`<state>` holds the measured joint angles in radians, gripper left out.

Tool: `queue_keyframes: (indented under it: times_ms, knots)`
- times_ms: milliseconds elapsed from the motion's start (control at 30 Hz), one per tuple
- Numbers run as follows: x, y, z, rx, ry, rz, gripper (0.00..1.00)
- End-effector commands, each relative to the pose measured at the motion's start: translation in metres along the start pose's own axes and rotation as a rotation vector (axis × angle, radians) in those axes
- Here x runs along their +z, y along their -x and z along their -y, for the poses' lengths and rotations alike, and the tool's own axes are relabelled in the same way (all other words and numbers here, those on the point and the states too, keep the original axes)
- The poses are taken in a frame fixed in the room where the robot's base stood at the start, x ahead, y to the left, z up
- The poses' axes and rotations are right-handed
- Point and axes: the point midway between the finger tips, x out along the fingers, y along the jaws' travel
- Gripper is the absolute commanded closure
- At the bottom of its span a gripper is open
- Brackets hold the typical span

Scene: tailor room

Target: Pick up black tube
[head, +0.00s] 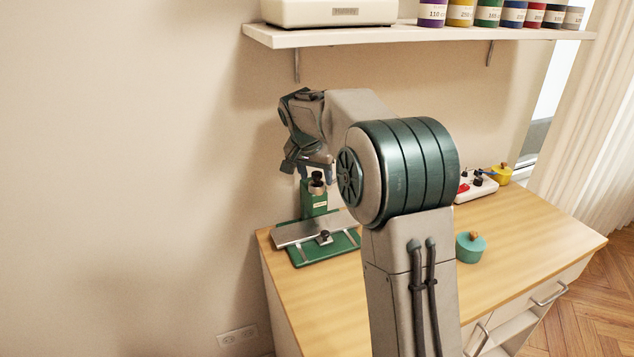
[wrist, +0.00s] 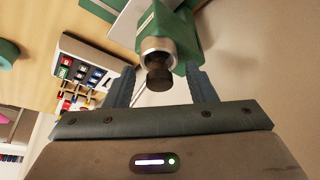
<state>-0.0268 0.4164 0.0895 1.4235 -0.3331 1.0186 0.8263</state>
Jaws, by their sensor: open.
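A short black cylinder (head: 317,176), seemingly the black tube, stands upright in a metal ring on a green stand (head: 314,204) at the left end of the wooden table. It also shows in the wrist view (wrist: 158,76), with the silver ring (wrist: 157,46) around its base. My gripper (head: 317,174) is over the stand, pointing down. In the wrist view its two fingers (wrist: 161,85) are open, one on each side of the black cylinder, with visible gaps. Nothing is held. Part of the stand is hidden behind my arm in the head view.
The stand's green base with a grey plate (head: 300,232) lies below on the table (head: 510,225). A shelf (head: 420,36) with spools hangs above. A white tray (head: 475,189), a yellow pot (head: 502,176) and a teal pot (head: 470,248) are to the right.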

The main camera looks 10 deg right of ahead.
Motion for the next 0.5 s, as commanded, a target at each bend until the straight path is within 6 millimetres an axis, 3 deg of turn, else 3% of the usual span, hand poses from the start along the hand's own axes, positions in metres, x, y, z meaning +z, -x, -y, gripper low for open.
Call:
queue_keyframes:
  times_ms: [167, 333, 500]
  knots:
    - [-0.0009, -0.0002, -0.0013, 0.0, -0.002, 0.0, 0.49]
    - [-0.0009, 0.0, -0.0013, 0.001, -0.001, 0.0, 0.97]
    - [-0.001, 0.0001, -0.0012, 0.0, -0.001, -0.001, 0.98]
